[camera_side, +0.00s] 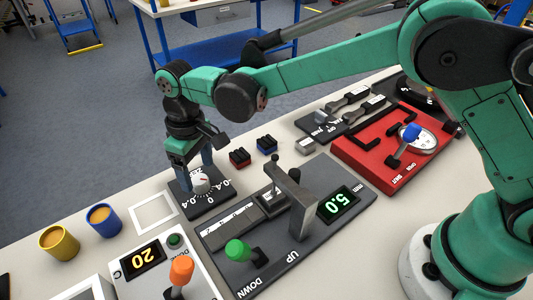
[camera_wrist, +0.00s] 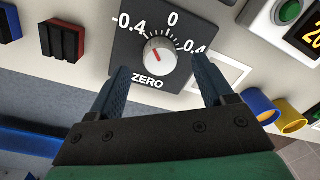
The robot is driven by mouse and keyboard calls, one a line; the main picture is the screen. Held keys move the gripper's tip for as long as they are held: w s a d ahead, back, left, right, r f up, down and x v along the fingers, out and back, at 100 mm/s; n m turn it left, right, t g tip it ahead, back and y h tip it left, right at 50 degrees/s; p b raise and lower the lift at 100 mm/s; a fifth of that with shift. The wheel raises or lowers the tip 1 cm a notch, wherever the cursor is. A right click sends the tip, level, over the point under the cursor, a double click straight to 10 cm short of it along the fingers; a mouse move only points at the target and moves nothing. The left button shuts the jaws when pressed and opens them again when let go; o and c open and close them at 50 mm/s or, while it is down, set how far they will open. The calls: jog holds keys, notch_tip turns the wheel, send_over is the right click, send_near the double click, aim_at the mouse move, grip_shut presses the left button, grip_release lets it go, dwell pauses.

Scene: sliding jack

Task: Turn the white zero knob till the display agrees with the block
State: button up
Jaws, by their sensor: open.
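The white zero knob (camera_wrist: 158,56) sits on a dark plate marked -0.4, 0, 0.4 and ZERO. It has a red mark; its exact setting is too small to read surely. In the side view, the knob (camera_side: 201,183) is under my gripper (camera_side: 196,170). In the wrist view my gripper (camera_wrist: 160,78) is open, its blue fingers either side of the knob, with no clear contact. The green display (camera_side: 338,203) appears to read 5.0 mm. A grey block (camera_side: 271,198) with an unclear label sits by the jack's upright arm (camera_side: 297,205).
A green-topped lever (camera_side: 238,251) stands on the jack's panel. Red (camera_side: 239,158) and blue (camera_side: 267,146) slotted blocks lie behind. Yellow (camera_side: 58,242) and blue (camera_side: 104,220) cups and a white frame (camera_side: 153,213) stand left. A red panel (camera_side: 365,160) lies right.

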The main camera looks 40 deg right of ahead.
aim_at(203, 176)
jog(key=shift+d+r, duration=0.1)
jog(key=shift+r, duration=1.65)
jog(key=shift+d+r, duration=0.25)
jog(key=shift+d, duration=0.05)
jog(key=s+d+r+m+t, duration=0.2)
jog(key=s+d+r, duration=0.15)
jog(key=d, duration=0.45)
jog(key=s+d+r+m+t, duration=0.2)
jog(key=s+d+r+t, duration=0.15)
jog(key=d, duration=0.35)
jog(key=s+d+f+m+t, duration=0.1)
jog(key=s+d+m+t, duration=0.1)
jog(key=s+d, duration=0.2)
jog(key=shift+s+d+f, duration=0.15)
jog(key=shift+s+d, duration=0.15)
jog(key=shift+d, duration=0.5)
